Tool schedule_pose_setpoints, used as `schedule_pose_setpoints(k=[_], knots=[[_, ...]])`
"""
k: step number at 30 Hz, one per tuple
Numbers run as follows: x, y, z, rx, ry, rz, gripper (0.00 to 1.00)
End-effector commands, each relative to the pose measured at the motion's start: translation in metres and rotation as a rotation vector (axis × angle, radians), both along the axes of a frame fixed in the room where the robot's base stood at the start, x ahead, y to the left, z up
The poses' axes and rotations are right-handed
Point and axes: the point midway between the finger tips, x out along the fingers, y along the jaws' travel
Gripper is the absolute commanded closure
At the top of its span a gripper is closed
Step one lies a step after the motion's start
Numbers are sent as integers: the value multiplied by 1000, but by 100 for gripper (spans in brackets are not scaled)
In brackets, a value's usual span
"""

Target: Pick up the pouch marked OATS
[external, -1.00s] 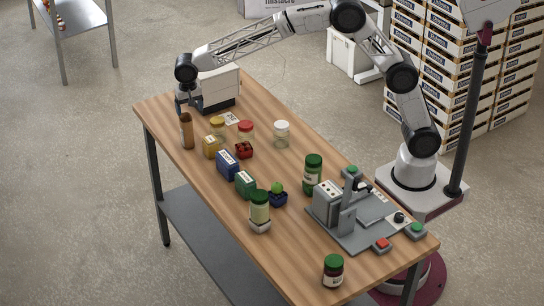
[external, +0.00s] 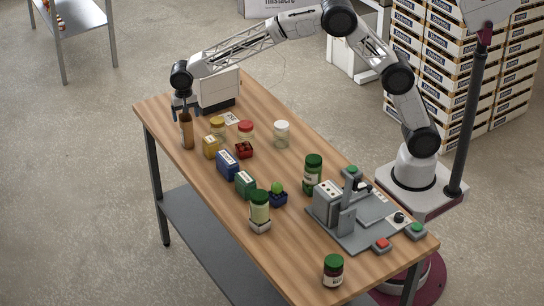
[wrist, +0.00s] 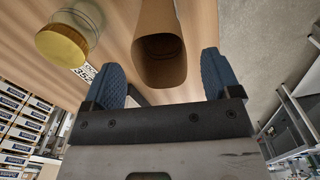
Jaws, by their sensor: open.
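A brown kraft pouch (external: 187,132) stands upright near the far left edge of the wooden table (external: 290,165). No OATS marking can be read on it from here. My gripper (external: 186,107) is open and is at the pouch's top. In the wrist view the pouch (wrist: 158,25) shows with its open mouth towards me, between the two blue fingers of my gripper (wrist: 161,72). There is space between the pouch and each finger. The inside of the pouch is dark and its contents cannot be made out.
A jar with a yellow lid (external: 217,125) and a yellow box (external: 210,147) stand close to the pouch's right. A red-lidded jar (external: 246,130), blue box (external: 227,163) and green box (external: 244,184) stand farther along. A white machine (external: 218,90) is behind.

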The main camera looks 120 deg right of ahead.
Motion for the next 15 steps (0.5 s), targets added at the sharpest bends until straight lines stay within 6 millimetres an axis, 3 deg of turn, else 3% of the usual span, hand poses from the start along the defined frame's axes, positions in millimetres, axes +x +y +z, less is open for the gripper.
schedule_pose_setpoints(k=[15], knots=[[0,0,-11,0,1,0,17]])
